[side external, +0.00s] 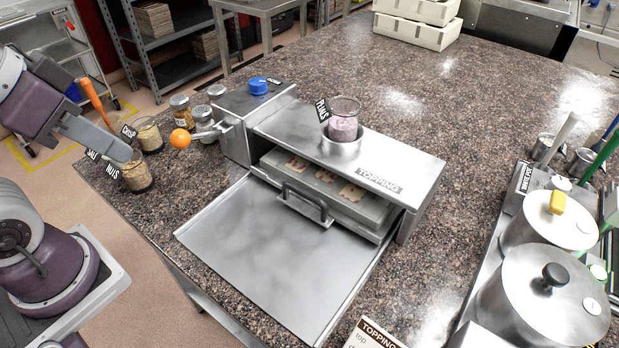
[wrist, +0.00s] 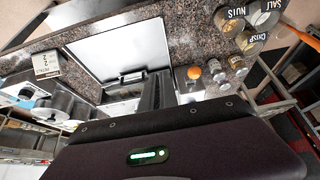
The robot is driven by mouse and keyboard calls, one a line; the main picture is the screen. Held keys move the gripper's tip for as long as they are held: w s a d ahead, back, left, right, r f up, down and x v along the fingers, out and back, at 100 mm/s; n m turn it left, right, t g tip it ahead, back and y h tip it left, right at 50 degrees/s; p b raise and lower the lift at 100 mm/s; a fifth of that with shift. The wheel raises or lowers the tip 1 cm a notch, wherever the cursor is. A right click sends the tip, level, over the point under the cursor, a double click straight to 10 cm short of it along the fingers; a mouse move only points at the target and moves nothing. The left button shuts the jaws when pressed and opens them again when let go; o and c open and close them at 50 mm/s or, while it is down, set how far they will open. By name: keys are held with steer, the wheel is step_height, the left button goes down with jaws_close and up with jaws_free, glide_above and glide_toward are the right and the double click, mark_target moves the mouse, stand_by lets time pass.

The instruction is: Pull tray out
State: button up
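The tray (side external: 340,207) is a grey metal drawer with a dark bar handle (side external: 306,204) on its front. It sits inside the metal housing labelled TOPPING (side external: 407,172), with pinkish-white pieces visible in it. The handle also shows in the wrist view (wrist: 131,77). My gripper (side external: 120,150) is at the left in the side view, above the jars and well apart from the handle. Its fingers also show in the wrist view (wrist: 157,90), dark and seen nearly end-on, so their opening cannot be made out. I see nothing held.
A flat, empty metal apron (side external: 270,255) lies before the tray. Jars, including a nuts jar (side external: 137,177), stand left of the housing beside a lever with an orange knob (side external: 180,138). Lidded pots (side external: 543,302) are at right.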

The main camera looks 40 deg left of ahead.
steer(key=o, duration=0.5)
steer(key=w+m, duration=0.2)
steer(key=w+d+m, duration=0.1)
steer(key=w, duration=0.1)
steer(key=shift+d+r+g, duration=0.1)
steer(key=shift+r+g, duration=0.2)
steer(key=shift+g, duration=0.1)
steer(key=m+g, duration=0.3)
steer(key=m, duration=1.2)
glide_toward(304, 192)
steer(key=f, duration=0.5)
steer(key=w+f, duration=0.1)
steer(key=f, duration=0.1)
steer(key=shift+w+f, duration=0.15)
steer(key=shift+f, duration=0.35)
jaws_close()
